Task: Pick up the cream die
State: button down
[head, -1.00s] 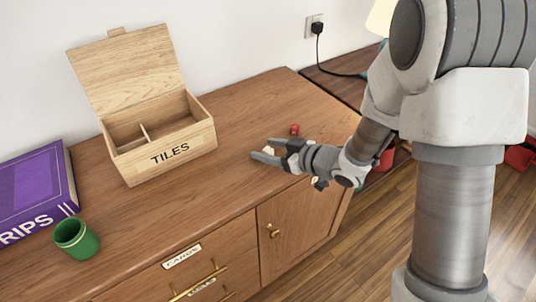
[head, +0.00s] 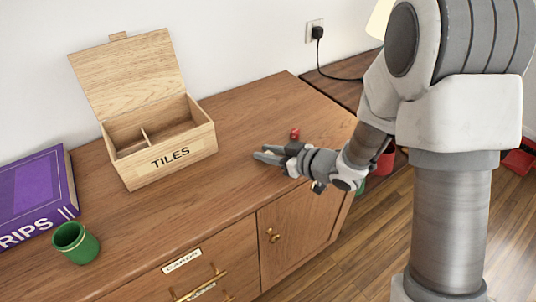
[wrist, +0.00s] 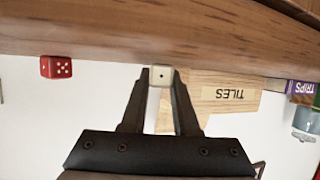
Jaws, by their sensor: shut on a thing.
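The cream die (wrist: 161,76) is a small cube with one dark pip facing the wrist camera. It sits between the two fingertips of my gripper (wrist: 160,85), which is shut on it. In the head view my gripper (head: 264,154) is low over the right part of the cabinet top, near the front edge, and its fingers hide most of the die. I cannot tell whether the die still touches the wood.
A red die (head: 295,133) lies just behind my gripper. The open wooden TILES box (head: 165,158) stands to the left. A green cup (head: 75,243) and a purple book (head: 35,196) are further left. The cabinet top (head: 240,120) is clear between box and gripper.

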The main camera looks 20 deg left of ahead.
aim_at(267, 152)
jog(key=shift+r, duration=0.15)
notch_tip(267, 152, up, 5)
jog(key=shift+f+p, duration=0.1)
jog(key=shift+p, duration=0.95)
jog(key=w+d+r+p+v, duration=0.1)
jog(key=w+p+v, duration=0.1)
jog(key=v, duration=1)
jog(key=shift+w+d+p, duration=0.25)
jog(key=shift+p, duration=0.35)
jog(key=shift+a+r, duration=0.1)
